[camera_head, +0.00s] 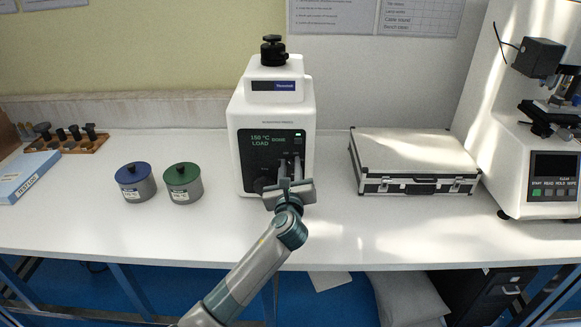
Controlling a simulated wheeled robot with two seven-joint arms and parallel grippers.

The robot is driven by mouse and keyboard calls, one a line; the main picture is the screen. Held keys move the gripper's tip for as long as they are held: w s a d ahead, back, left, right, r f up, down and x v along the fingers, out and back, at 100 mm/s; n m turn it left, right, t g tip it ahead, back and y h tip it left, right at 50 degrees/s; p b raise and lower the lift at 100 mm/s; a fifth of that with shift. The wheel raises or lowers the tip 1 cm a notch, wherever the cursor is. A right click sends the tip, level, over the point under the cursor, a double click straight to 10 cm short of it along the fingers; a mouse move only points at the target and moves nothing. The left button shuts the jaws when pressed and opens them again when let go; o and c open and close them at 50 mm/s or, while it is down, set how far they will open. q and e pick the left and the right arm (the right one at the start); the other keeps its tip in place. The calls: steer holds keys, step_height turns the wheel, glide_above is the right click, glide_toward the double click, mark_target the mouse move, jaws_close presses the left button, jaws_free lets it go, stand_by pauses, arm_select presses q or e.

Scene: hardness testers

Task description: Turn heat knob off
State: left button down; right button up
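A white tester (273,105) with a black knob on top stands at the middle of the bench. Its dark front panel (262,147) reads "150 °C LOAD". A dark round knob (262,184) shows low on the panel, partly hidden by my gripper; I cannot tell whether it is the heat knob. My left gripper (290,166) is in front of the lower right of the panel, with its fingers pointing at it. The fingers look close together, but whether they touch or hold anything is unclear. My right gripper is not in view.
A blue-lidded pot (135,184) and a green-lidded pot (183,186) stand left of the tester. A silver case (412,160) lies to the right, and another tester (541,170) stands at far right. The bench front (110,240) is clear.

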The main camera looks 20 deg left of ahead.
arm_select(q)
steer(key=shift+n, duration=0.5)
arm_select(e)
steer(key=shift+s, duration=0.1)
arm_select(q)
steer(key=shift+n, duration=3.6)
steer(key=shift+a+f+n, duration=0.1)
steer(key=shift+n, duration=0.7)
steer(key=shift+n+b, duration=0.35)
steer(key=shift+n, duration=0.75)
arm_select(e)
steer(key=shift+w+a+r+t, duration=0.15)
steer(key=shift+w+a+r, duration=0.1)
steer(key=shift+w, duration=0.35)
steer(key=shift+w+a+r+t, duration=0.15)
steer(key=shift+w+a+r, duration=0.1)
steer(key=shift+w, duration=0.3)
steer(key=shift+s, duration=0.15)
